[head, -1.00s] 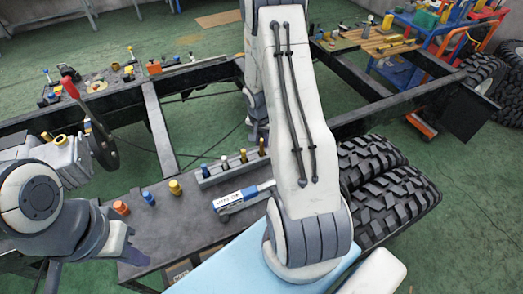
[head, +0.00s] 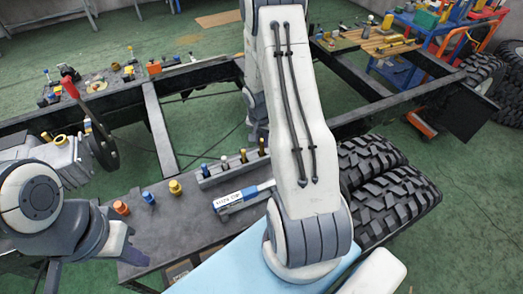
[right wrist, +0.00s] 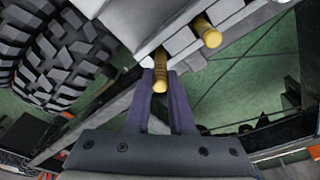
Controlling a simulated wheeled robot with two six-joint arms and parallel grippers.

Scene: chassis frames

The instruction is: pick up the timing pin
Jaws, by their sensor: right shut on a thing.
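The timing pin is a slim brass-yellow pin (right wrist: 160,76) between the fingers of my right gripper (right wrist: 161,85) in the right wrist view. The gripper is shut on it. The pin's lower part is hidden at the grey rack (head: 228,166), and I cannot tell whether it is clear of its hole. In the head view my right arm covers most of this gripper; a gold pin (head: 262,147) shows at the rack's right end. A second yellow pin (right wrist: 208,34) stands beside it in the wrist view. My left gripper (head: 128,247) is over the table's left edge, apart from the pins.
A labelled grey-and-blue tool (head: 240,198) lies in front of the rack. Orange, blue and yellow fittings (head: 175,187) stand to its left on the dark table (head: 165,225). Tyres (head: 390,190) are on the right. Chassis rails (head: 400,100) run behind.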

